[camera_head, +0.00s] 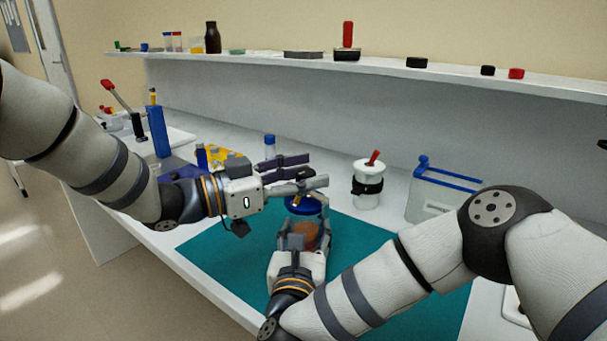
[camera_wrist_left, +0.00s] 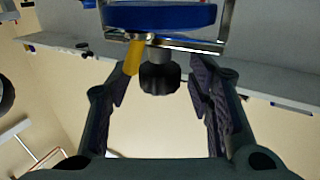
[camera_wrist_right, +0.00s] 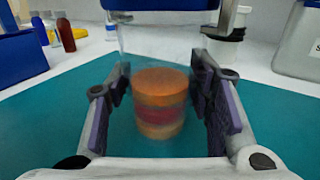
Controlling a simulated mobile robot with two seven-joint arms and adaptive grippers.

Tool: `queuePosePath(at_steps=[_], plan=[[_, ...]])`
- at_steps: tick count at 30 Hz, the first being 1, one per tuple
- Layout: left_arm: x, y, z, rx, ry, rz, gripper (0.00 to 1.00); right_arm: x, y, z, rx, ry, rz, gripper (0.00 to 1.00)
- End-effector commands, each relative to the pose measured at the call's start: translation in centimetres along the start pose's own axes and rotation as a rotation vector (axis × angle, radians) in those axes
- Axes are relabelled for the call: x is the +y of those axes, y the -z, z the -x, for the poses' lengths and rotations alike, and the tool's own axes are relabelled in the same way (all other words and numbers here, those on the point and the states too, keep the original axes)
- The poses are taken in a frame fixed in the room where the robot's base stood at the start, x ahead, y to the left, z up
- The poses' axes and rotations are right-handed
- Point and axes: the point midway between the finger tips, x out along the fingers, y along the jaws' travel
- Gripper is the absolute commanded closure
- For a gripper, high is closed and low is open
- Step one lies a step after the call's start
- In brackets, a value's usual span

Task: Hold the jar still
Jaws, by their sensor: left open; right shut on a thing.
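The jar (camera_head: 304,236) is clear, with orange and red contents and a blue lid (camera_head: 302,206), and stands upright over the teal mat (camera_head: 375,262). My right gripper (camera_head: 308,228) is shut on the jar's body; in the right wrist view the jar (camera_wrist_right: 160,103) sits between the two fingers. My left gripper (camera_head: 316,171) is open just above the lid. In the left wrist view the blue lid (camera_wrist_left: 160,17) carries a metal clamp (camera_wrist_left: 190,43), with a yellow tab (camera_wrist_left: 132,57) and a dark knob (camera_wrist_left: 159,78) between the spread fingers. My left fingers partly hide the lid's top.
A white pot with a red handle (camera_head: 369,184) stands behind the mat to the right, next to a clear bin with a blue rim (camera_head: 432,200). Blue and yellow items (camera_head: 219,153) lie behind my left gripper. A shelf (camera_head: 385,67) runs along the back. The mat's right part is clear.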

Motion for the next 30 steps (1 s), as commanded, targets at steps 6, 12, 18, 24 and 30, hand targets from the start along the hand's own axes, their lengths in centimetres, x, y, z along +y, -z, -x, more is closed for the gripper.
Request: queuePosePath(at_steps=[6, 12, 18, 24, 30], plan=[[0.00, 0.00, -0.04, 0.000, 0.000, 0.000, 0.53, -0.01, 0.00, 0.00, 0.000, 0.000, 0.000, 0.94], [-0.01, -0.01, -0.02, -0.001, 0.000, 0.000, 0.98, 0.00, 0.00, 0.01, 0.000, 0.000, 0.000, 0.94], [-0.02, 0.01, -0.02, 0.001, -0.006, 0.001, 1.00, 0.01, 0.00, 0.01, 0.000, 0.000, 0.000, 0.94], [0.01, 0.12, -0.16, 0.007, -0.076, 0.004, 1.00, 0.03, 0.00, 0.02, 0.000, -0.001, 0.000, 0.94], [-0.04, 0.19, -0.20, 0.011, -0.211, 0.002, 1.00, 0.10, 0.00, 0.04, 0.001, -0.003, 0.000, 0.94]])
